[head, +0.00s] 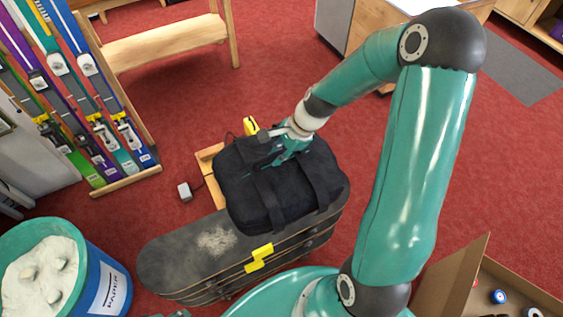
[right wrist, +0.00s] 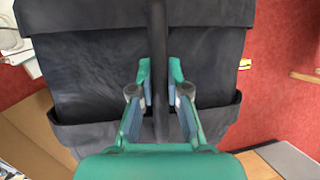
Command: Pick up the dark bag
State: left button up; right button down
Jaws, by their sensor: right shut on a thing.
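The dark bag (head: 268,188) is a black soft bag with straps, over the right part of a stack of dark skateboards (head: 165,257). I cannot tell whether it rests on the stack or is just above it. My right gripper (head: 283,152) is at the top of the bag, its fingers partly hidden against it. In the right wrist view, the bag (right wrist: 85,75) fills the middle. A narrow dark strap of it (right wrist: 159,70) runs between the fingers of the right gripper (right wrist: 160,95), which is shut on it. My left gripper does not show.
A blue bin (head: 108,275) of pale material stands at lower left. A ski rack (head: 125,180) is at upper left and a wooden bench (head: 165,45) behind. A cardboard box (head: 452,275) is at lower right. Red floor is clear behind.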

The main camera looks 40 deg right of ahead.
notch_tip(320, 180, up, 10)
jog(key=p, duration=0.6)
jog(key=shift+w+f, duration=0.1)
jog(key=shift+f, duration=0.05)
jog(key=shift+r, duration=0.2)
notch_tip(320, 180, up, 17)
dwell(0.5)
jog(key=shift+f, duration=0.15)
